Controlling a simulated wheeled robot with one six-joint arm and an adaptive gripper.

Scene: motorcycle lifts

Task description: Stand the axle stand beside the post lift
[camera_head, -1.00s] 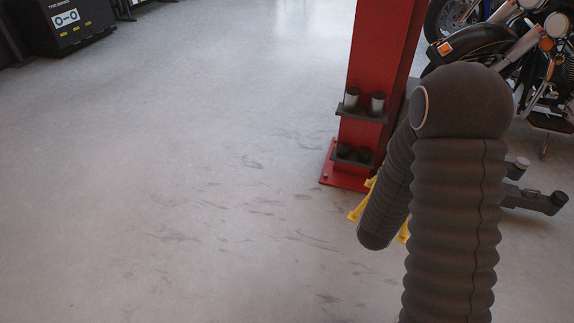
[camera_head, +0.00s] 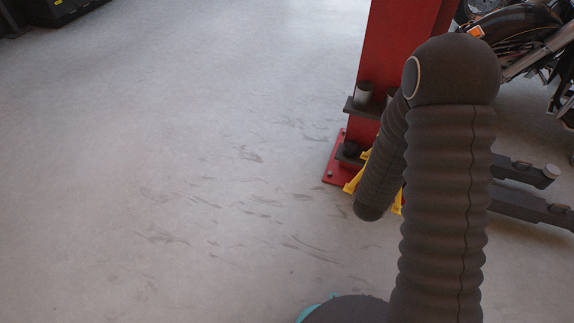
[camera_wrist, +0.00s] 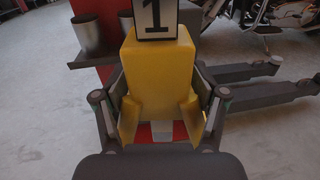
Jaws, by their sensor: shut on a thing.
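The yellow axle stand (camera_wrist: 158,75) fills the middle of the wrist view, with a plate marked "1" above it. My gripper (camera_wrist: 160,110) is shut on the stand, with a finger on each side. In the head view the stand (camera_head: 352,186) shows only as yellow legs behind my arm, close to the floor. The red post lift (camera_head: 392,60) stands just behind it, on a red base plate (camera_head: 333,172). The stand is close to the post's base; whether its feet touch the floor I cannot tell.
Dark lift arms (camera_head: 525,170) reach out low to the right of the post. A motorcycle (camera_head: 530,40) is at the upper right. The floor (camera_head: 170,170) on the left is clear.

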